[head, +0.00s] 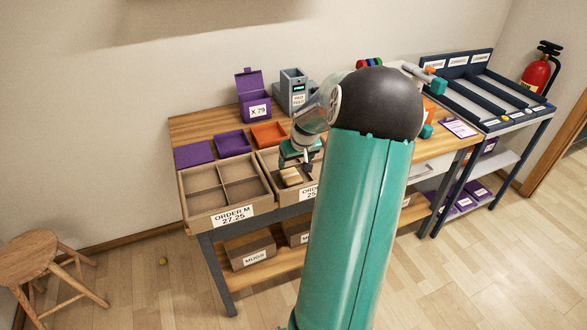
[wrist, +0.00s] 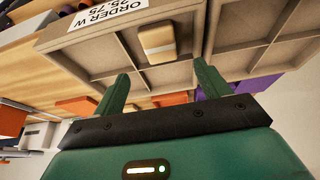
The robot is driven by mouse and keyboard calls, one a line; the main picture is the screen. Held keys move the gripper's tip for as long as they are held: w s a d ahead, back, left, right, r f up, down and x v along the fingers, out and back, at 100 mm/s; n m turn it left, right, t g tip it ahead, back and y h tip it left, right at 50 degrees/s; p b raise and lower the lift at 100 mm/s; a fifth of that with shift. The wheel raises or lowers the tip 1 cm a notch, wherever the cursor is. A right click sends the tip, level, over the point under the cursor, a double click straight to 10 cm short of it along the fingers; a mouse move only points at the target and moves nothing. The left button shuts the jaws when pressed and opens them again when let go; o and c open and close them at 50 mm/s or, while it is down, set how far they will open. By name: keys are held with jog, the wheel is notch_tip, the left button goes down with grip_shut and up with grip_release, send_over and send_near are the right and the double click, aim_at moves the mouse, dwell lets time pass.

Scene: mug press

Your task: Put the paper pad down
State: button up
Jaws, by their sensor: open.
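The paper pad (head: 290,177), a small tan block with a pale band, lies in a compartment at the front of the right-hand cardboard order box (head: 267,172). In the wrist view, the pad (wrist: 157,42) rests in a compartment beside the label "ORDER W 25.75", inside the box (wrist: 85,45). My gripper (head: 299,160) is over that box, just behind and above the pad. In the wrist view, the two green fingers of my gripper (wrist: 165,83) are spread apart with nothing between them, and the pad is clear of them. My arm hides the box's right part in the head view.
An "ORDER M" box (head: 184,198) with several compartments stands to the left. Behind are purple (head: 194,154) and orange (head: 268,134) trays, a purple box (head: 252,106) and a grey machine (head: 292,92). A stool (head: 40,252) stands on the floor at left.

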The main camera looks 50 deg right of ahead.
jog(key=w+a+r+n, duration=0.1)
jog(key=a+r+n, duration=0.1)
jog(key=a+r, duration=0.8)
jog(key=w+a+r+n, duration=0.1)
jog(key=w+a+r, duration=0.15)
jog(key=a, duration=1.25)
jog(key=s+a+r+n+y, duration=0.1)
jog(key=s+a+r, duration=0.1)
jog(key=s+a, duration=0.5)
jog(key=s+a+r+n+t+y, duration=0.1)
jog(key=s+a, duration=0.6)
jog(key=a, duration=0.7)
notch_tip(320, 180, up, 2)
jog(key=shift+a+r+n+t, duration=0.1)
jog(key=shift+a+n+t, duration=0.2)
jog(key=shift+n, duration=0.3)
jog(key=c, duration=0.8)
jog(key=shift+d, duration=0.25)
jog(key=shift+c, duration=0.2)
